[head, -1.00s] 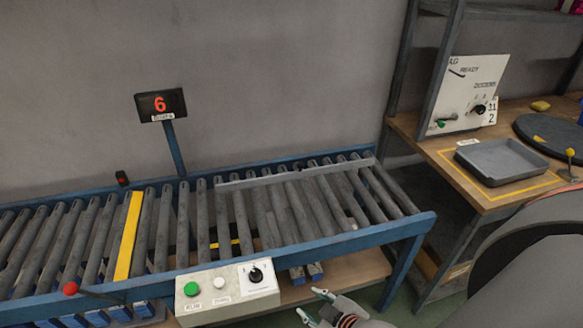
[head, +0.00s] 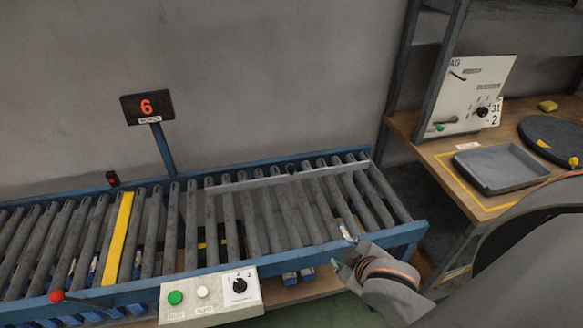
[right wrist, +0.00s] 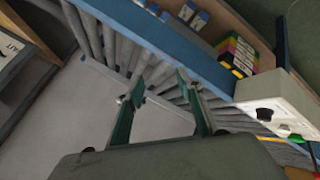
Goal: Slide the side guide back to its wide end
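The side guide (head: 250,182) is a thin pale grey bar lying along the far side of the roller conveyor (head: 270,215). A small dark knob (head: 291,169) shows near its middle. My right gripper (head: 342,250) is over the conveyor's near rail toward its right end, in front of the guide and apart from it. In the right wrist view the two green fingers of my right gripper (right wrist: 158,108) are spread with nothing between them. My left gripper is in neither view.
A control box (head: 210,297) with green and white buttons and a dial is on the near rail. A yellow strip (head: 118,238) crosses the rollers. At right a bench holds a grey tray (head: 500,166). The rollers look clear.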

